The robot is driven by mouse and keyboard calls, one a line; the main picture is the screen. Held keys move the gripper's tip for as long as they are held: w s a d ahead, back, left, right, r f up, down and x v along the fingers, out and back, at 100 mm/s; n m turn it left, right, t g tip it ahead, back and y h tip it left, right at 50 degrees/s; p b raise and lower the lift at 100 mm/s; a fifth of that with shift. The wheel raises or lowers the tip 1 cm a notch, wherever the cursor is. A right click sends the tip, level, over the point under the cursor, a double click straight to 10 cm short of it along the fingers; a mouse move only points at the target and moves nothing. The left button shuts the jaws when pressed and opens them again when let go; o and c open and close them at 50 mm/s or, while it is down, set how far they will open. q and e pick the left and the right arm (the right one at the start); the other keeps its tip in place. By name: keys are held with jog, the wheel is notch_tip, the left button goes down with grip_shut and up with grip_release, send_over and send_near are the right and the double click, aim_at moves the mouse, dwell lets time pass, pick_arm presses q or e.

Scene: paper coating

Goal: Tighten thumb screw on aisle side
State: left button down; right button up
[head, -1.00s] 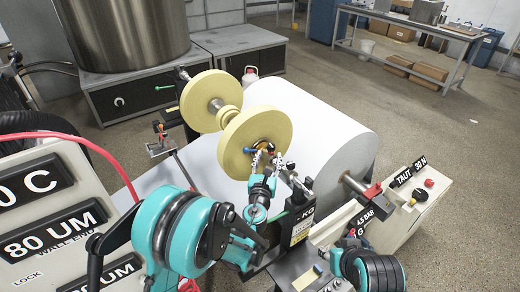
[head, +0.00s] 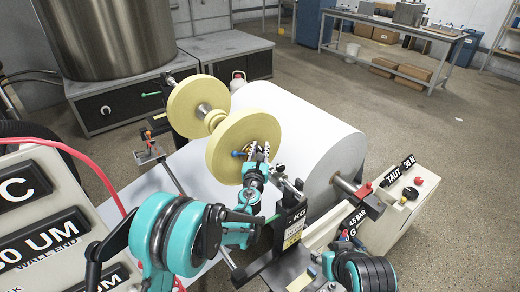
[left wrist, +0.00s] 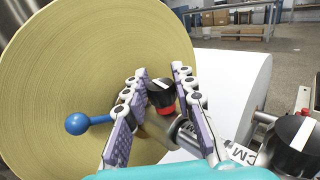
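A black knob with a white stripe and a red base (left wrist: 161,95) sits on the shaft in front of the near yellow roll. It looks like the thumb screw, though I cannot be sure. In the left wrist view my left gripper (left wrist: 156,82) is open, with its two fingers on either side of this knob. I see no clear grip on it. In the head view the left gripper (head: 257,153) is at the face of the near yellow roll (head: 228,162) and hides most of the knob.
A blue ball handle (left wrist: 78,123) sticks out left of the fingers. Another black knob with a white stripe (left wrist: 295,140) is at the right. A large white roll (head: 310,135) lies behind the yellow rolls. A control panel (head: 45,220) stands at the left.

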aim_at(260, 149)
pick_arm(q)
jog(key=shift+a+m+h, duration=0.1)
jog(key=shift+m+h, duration=0.3)
jog(key=shift+h, duration=0.2)
jog(key=m+h, duration=0.1)
jog(key=h, duration=0.1)
jog(key=m+g+h, duration=0.1)
jog(key=h, duration=0.1)
jog(key=shift+a+m+g+b, duration=0.1)
jog(key=shift+m+g+b, duration=0.2)
jog(key=shift+m+b, duration=0.1)
jog(key=shift+m+g+h, duration=1.8)
jog(key=shift+m+h, duration=0.2)
jog(key=shift+h, duration=0.6)
jog(key=shift+g, duration=0.3)
jog(key=c, duration=1.2)
grip_release()
jog(key=shift+d, duration=0.2)
jog(key=shift+r, duration=0.1)
notch_tip(260, 149, up, 10)
jog(key=shift+f, duration=0.1)
